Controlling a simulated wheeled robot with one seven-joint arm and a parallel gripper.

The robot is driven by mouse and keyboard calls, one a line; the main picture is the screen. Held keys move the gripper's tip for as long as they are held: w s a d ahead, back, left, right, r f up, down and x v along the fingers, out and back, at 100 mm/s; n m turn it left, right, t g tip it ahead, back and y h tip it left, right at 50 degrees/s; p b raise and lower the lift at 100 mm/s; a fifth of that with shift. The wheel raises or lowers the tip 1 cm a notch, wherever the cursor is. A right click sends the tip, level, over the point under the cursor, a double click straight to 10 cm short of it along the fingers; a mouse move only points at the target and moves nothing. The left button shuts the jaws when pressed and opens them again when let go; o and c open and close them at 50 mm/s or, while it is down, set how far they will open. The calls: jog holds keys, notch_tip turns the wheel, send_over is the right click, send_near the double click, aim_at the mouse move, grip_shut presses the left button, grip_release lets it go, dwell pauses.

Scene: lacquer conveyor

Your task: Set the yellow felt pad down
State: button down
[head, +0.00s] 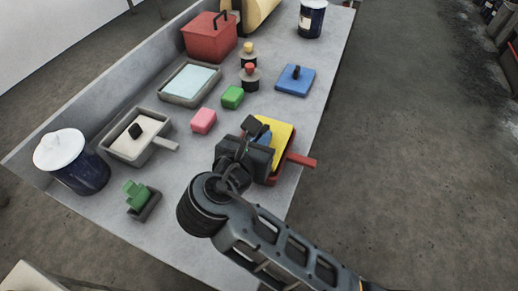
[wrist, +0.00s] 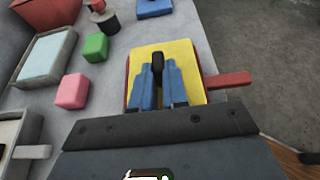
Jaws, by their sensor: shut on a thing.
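The yellow felt pad (head: 281,133) is a flat yellow slab with a dark upright knob, and it also shows in the wrist view (wrist: 187,58). My gripper (wrist: 158,78) has its blue fingers shut on the knob. In the head view my gripper (head: 259,134) partly covers the pad. A red tray (head: 300,160) with a handle at its right lies under the pad; its rim shows around the pad's edges. I cannot tell whether the pad rests in the tray or hangs just above it.
A pink block (head: 204,121) and a green block (head: 232,97) lie to the left. A blue pad (head: 295,81) lies farther back. Grey trays, one with a pale blue sheet (head: 190,81), stand along the left. The table's right edge is close to the red tray.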

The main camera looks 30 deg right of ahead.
jog(key=shift+w+a+f, duration=0.1)
jog(key=shift+f, duration=0.95)
jog(key=shift+a+f, duration=0.1)
jog(key=shift+f, duration=0.95)
jog(key=c, duration=1.1)
grip_release()
jog(key=shift+f, duration=0.1)
jog(key=shift+c, duration=0.2)
jog(key=shift+a+r, duration=0.2)
jog(key=shift+r, duration=0.05)
jog(key=v, duration=1.1)
jog(key=shift+s, duration=0.35)
jog(key=shift+a, duration=0.1)
jog(key=shift+s, duration=0.1)
